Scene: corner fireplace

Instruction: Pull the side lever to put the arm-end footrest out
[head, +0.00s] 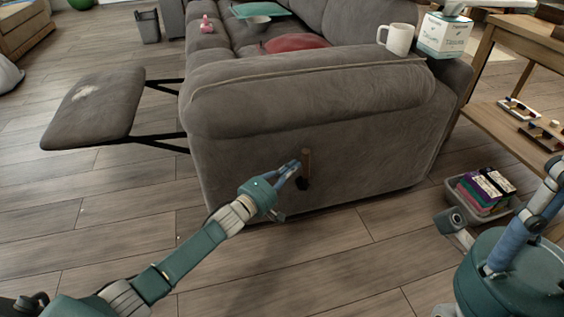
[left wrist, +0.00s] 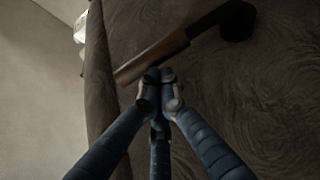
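The side lever (head: 306,165) has a brown wooden handle and a dark pivot, and stands about upright on the sofa's grey arm end (head: 350,150). In the left wrist view the handle (left wrist: 152,60) lies across, just past my fingertips. My left gripper (head: 294,167) is beside the lever, on its left. In the left wrist view its fingers (left wrist: 160,76) are drawn together at the tips, with no handle seen between them; whether they touch it I cannot tell. The footrest (head: 92,105) stands out from the sofa's left side on dark struts.
A white mug (head: 396,38) and a tissue box (head: 444,35) stand at the sofa's back right. A grey bin (head: 485,207) with colourful boxes sits on the floor at right, near a wooden table (head: 485,95). The floor left of the lever is clear.

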